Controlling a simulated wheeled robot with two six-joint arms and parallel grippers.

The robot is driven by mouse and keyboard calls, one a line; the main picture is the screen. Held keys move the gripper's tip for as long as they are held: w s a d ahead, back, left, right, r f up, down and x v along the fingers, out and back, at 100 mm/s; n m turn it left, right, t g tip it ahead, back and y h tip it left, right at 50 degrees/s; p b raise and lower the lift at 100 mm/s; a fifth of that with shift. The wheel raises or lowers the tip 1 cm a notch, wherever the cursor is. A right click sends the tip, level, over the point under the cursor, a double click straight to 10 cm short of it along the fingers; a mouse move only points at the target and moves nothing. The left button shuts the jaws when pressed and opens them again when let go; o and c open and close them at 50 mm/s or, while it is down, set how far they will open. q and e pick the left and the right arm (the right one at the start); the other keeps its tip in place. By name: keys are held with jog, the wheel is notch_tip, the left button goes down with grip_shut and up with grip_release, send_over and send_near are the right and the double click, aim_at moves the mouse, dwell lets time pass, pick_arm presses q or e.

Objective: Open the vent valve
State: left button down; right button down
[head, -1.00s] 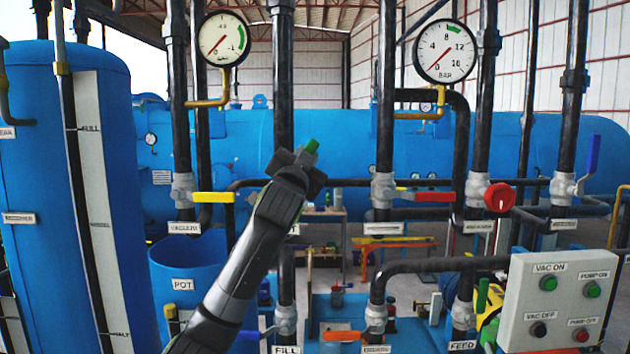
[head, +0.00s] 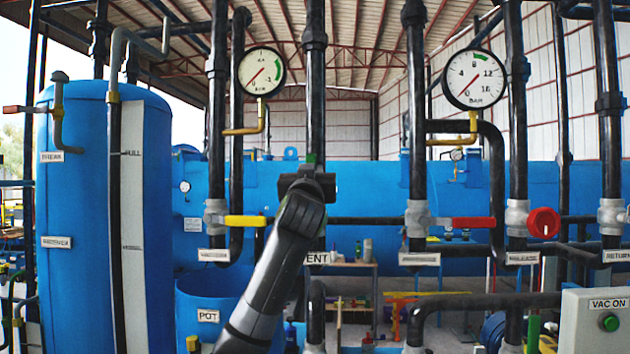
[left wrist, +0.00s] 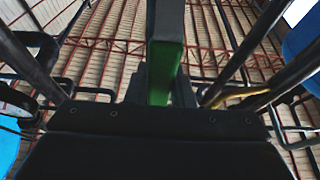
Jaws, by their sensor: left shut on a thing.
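The vent valve's green handle (left wrist: 165,75) stands between my left gripper's fingers (left wrist: 160,95) in the left wrist view. In the head view my left gripper (head: 307,182) is shut on it, in front of a black vertical pipe. Only a small green bit of the handle (head: 311,158) shows above the gripper there. The valve body is hidden behind my gripper and arm. A label partly covered by my arm, reading "ENT" (head: 318,258), is below. My right gripper is not in view.
A yellow-handled valve (head: 245,222) is to the left and a red-handled valve (head: 472,223) to the right. Two gauges (head: 262,71) (head: 475,79) hang above. A blue tank (head: 150,230) stands at left, a blue pot (head: 210,290) below, and a control box (head: 596,330) at lower right.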

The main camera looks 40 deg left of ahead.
pick_arm(q)
jog(key=shift+f, duration=0.1)
jog(key=c, duration=1.2)
grip_release()
jog(key=shift+a, duration=0.1)
jog(key=shift+c, duration=0.2)
jog(key=b+v, duration=0.6)
jog(key=v, duration=1.1)
jog(key=shift+s+b, duration=0.25)
jog(key=shift+b, duration=0.05)
